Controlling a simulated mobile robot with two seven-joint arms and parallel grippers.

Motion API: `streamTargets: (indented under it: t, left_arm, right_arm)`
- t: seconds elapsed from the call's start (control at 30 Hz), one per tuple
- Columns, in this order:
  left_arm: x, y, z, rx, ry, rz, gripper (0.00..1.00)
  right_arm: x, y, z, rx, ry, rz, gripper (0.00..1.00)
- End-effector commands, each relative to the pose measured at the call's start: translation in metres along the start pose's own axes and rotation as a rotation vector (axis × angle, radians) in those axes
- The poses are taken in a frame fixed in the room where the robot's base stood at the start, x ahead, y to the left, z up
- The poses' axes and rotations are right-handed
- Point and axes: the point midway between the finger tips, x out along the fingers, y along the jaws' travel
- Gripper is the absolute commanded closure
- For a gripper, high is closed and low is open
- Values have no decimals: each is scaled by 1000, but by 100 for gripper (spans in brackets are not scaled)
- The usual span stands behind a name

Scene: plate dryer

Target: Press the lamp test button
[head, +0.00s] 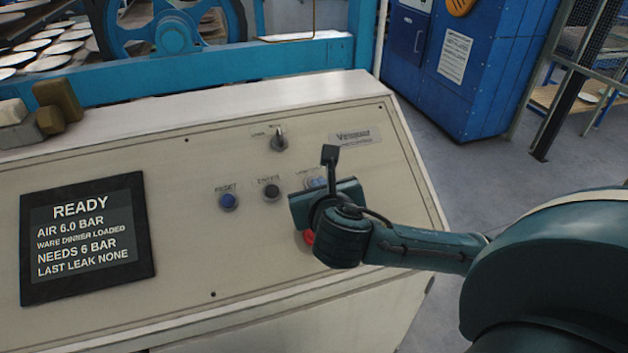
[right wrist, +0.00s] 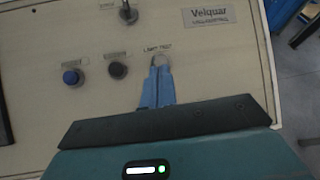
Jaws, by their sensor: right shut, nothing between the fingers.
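The lamp test button (right wrist: 159,58) shows in the right wrist view as a pale round rim under its "LAMP TEST" label. My right gripper (right wrist: 157,72) is shut and empty, its blue fingertips over the button and hiding most of it. I cannot tell whether they touch it. In the head view, my right gripper (head: 316,184) is at the right part of the sloped panel (head: 180,230), and its body covers most of the button area. My left gripper is not in view.
A blue reset button (head: 228,201), a black enter button (head: 270,190) and a selector switch (head: 279,141) are close by. A red button (head: 308,237) is partly hidden behind my gripper. A display (head: 85,236) reads READY. Blocks (head: 57,100) lie at the panel's far left.

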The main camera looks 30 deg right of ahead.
Motion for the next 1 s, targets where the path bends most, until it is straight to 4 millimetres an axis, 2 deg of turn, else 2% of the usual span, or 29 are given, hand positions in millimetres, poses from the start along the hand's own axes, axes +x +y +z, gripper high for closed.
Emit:
streamTargets:
  t: [0.03, 0.1, 0.3, 0.67, 0.87, 1.0]
  left_arm:
    - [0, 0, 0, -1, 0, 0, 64]
    - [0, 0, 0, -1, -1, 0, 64]
    - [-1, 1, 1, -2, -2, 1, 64]
    - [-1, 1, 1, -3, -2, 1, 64]
    - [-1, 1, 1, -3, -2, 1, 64]
    - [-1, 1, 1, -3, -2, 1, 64]
  right_arm:
    - [4, -7, 13, -112, -43, -26, 100]
    - [6, -14, 24, -242, -80, -56, 100]
    - [9, -23, 37, -399, -116, -98, 100]
    - [10, -22, 36, -399, -114, -97, 100]
    - [24, -18, 25, -399, -112, -97, 100]
    - [40, -14, 14, -399, -112, -97, 100]
